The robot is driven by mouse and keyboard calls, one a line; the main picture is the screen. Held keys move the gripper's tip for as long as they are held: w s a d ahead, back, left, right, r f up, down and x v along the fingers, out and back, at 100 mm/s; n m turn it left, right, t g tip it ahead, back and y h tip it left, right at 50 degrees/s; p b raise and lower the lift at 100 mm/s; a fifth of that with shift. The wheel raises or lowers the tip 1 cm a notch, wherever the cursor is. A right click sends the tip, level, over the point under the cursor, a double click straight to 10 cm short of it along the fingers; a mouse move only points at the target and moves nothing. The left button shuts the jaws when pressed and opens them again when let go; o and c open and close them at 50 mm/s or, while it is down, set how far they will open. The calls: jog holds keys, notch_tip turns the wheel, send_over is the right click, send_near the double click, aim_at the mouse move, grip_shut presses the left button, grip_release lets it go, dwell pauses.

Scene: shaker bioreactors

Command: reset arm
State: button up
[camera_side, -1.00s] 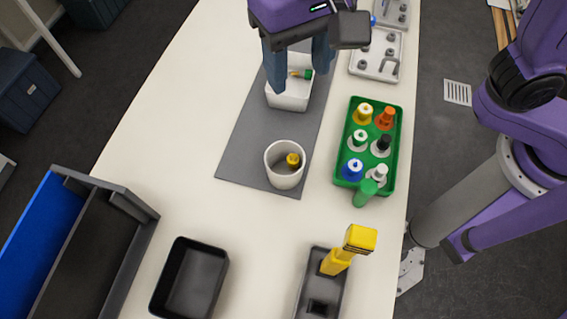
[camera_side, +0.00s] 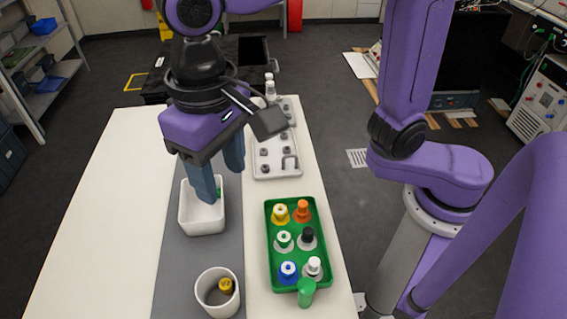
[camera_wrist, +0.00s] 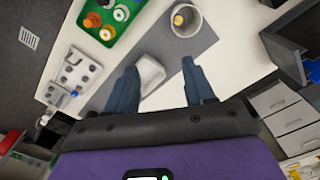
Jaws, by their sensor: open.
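My gripper (camera_side: 220,183) is open, with its two blue-grey fingers pointing down and apart. In the side view it hangs over the back of a white square bin (camera_side: 202,222), and one finger covers part of the bin. A small green part of an item (camera_side: 218,193) shows inside the bin beside that finger. In the wrist view my gripper (camera_wrist: 158,70) has nothing between its fingers, and the white bin (camera_wrist: 151,72) lies below, between them.
A white cup (camera_side: 203,300) with a yellow-capped item stands in front of the bin on a grey mat (camera_side: 178,270). To the right, a green tray (camera_side: 271,240) holds several capped bottles. A white fixture plate (camera_side: 265,167) lies behind it. The left table is clear.

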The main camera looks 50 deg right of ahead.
jog(key=s+d+f+n, duration=0.3)
jog(key=d, duration=0.6)
jog(key=s+d+f+n, duration=0.3)
jog(key=d+n, duration=0.1)
jog(key=d, duration=0.5)
jog(key=s+d+f+n, duration=0.3)
jog(key=d, duration=0.5)
jog(key=shift+d+n, duration=0.3)
jog(key=shift+d, duration=0.1)
